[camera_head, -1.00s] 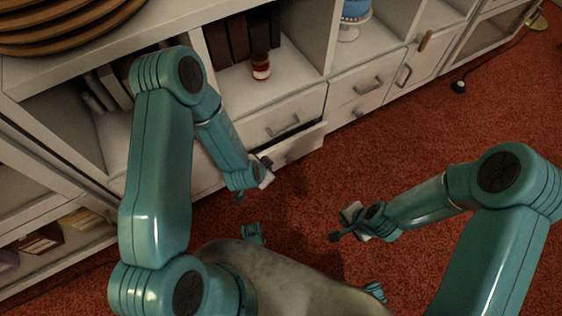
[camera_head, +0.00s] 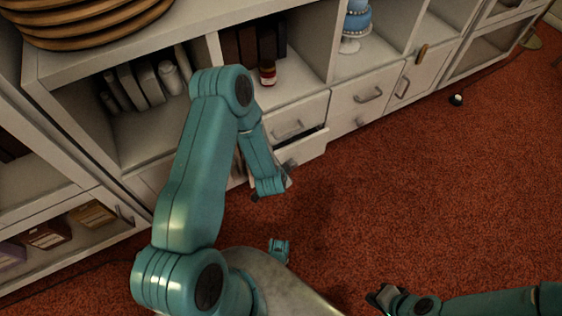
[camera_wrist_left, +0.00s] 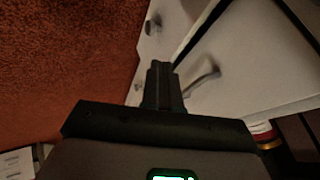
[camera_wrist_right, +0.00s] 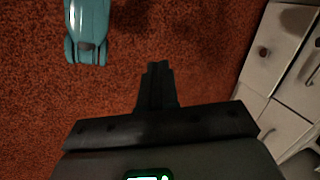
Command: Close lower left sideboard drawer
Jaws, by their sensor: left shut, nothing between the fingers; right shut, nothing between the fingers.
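The lower left drawer (camera_head: 310,149) of the white sideboard stands slightly out, with a dark gap along its top edge. It also shows in the left wrist view (camera_wrist_left: 170,43), beside the fingers. My left gripper (camera_head: 288,174) is shut and empty, close in front of this drawer's front. In the left wrist view its fingertips (camera_wrist_left: 161,66) overlap the drawer front; I cannot tell if they touch. My right gripper (camera_head: 376,298) is shut and empty, low over the carpet and away from the sideboard. Its fingers show in the right wrist view (camera_wrist_right: 157,68).
The shut upper drawer (camera_head: 302,113) with its handle is just above. A small red jar (camera_head: 268,72) and a blue cake on a stand (camera_head: 354,22) occupy the shelves. Red carpet (camera_head: 430,190) is open to the right.

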